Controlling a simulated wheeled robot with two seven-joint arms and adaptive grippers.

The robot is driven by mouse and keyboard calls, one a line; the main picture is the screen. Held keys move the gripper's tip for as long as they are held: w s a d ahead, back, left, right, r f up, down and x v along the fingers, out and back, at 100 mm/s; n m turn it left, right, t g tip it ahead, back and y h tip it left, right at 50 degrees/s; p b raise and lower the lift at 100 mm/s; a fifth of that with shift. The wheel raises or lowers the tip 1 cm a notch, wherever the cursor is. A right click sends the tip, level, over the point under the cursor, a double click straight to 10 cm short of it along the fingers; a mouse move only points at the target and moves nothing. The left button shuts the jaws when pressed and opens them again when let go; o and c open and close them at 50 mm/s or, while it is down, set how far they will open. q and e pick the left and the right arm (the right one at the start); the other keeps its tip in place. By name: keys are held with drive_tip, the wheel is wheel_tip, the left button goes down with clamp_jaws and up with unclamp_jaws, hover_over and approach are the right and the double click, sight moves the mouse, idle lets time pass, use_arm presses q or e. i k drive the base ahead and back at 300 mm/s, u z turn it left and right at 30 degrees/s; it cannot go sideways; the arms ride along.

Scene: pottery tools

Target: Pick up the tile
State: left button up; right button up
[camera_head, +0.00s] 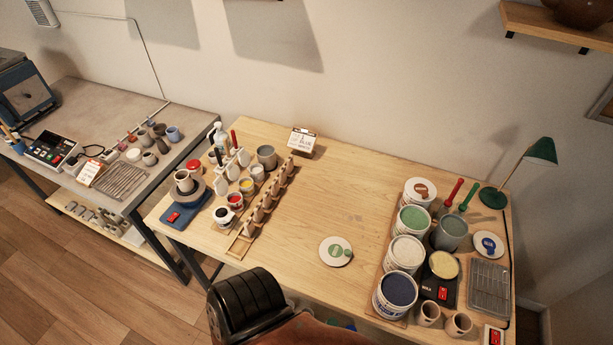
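No single object is clearly marked out as the tile. Several small tan upright pieces, which look like test tiles (258,214), stand in a row along a wooden rack (241,244) on the left part of the wooden table. A flat white round disc (330,246) with a green mark lies near the middle front of the table. Neither of my grippers can be made out in this view.
The wooden table (330,195) is bare in its middle. Glaze buckets (396,294), a wire rack (488,286) and a green lamp (541,151) stand at right. Cups and bottles crowd the left. A black ribbed shape (243,305) at front hides part of the edge.

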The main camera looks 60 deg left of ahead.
sight(275, 189)
drive_tip(key=z, duration=0.3)
drive_tip(key=k, duration=0.2)
drive_tip(key=u, duration=0.75)
drive_tip(key=i, duration=0.1)
drive_tip(key=u, duration=1.65)
